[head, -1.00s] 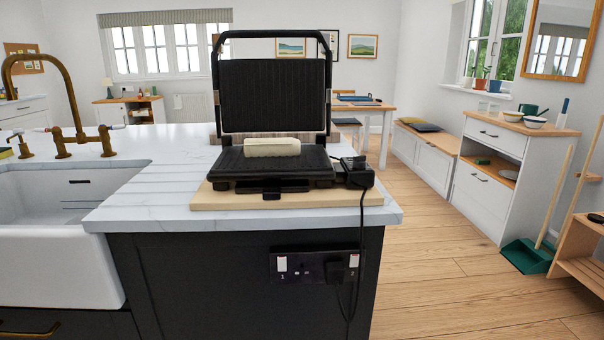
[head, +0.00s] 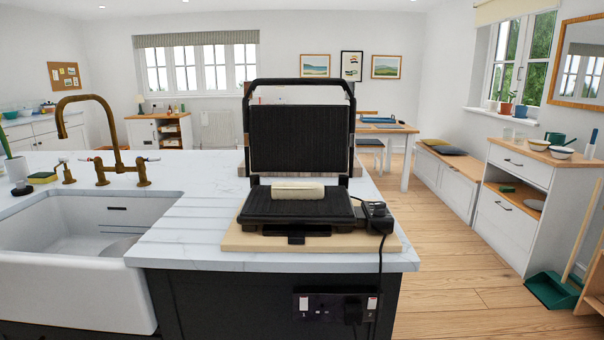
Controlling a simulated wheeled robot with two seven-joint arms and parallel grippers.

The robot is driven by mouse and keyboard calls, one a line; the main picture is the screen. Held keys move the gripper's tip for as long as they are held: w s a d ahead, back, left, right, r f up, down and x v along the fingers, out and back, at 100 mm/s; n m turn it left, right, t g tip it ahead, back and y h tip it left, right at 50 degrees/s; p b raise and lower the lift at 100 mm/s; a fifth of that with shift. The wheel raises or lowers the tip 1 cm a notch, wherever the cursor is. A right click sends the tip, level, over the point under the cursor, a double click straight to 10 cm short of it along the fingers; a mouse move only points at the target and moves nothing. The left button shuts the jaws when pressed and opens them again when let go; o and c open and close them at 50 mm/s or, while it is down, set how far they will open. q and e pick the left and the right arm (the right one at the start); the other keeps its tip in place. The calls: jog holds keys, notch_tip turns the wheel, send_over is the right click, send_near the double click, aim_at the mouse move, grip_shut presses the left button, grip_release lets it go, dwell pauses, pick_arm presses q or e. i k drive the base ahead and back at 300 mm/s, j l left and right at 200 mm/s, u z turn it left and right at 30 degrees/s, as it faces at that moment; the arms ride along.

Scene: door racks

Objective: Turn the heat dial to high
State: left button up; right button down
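A black contact grill (head: 300,138) stands open on a wooden board (head: 240,240) at the end of the marble island. Its ribbed lid is raised upright. A pale, bread-like block (head: 297,190) lies on the lower ribbed plate (head: 265,208). A small black box with a knob-like top (head: 376,212) sits at the grill's right side, with a cable running down from it. It may be the heat dial, but its setting is too small to read. Neither of my grippers shows in the head view.
A socket panel (head: 335,307) with a plug is on the island's dark front. A white sink (head: 75,285) and brass tap (head: 115,150) are at left. A green dustpan (head: 553,290) and white cabinet (head: 515,200) stand at right. Wooden floor (head: 450,260) between is clear.

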aim_at(379, 209)
jog(key=i+j+z, duration=0.2)
jog(key=i, duration=0.3)
jog(key=i+j+z, duration=0.2)
jog(key=i, duration=0.25)
jog(key=i+j+z, duration=0.2)
jog(key=i+j, duration=0.15)
jog(key=i, duration=0.1)
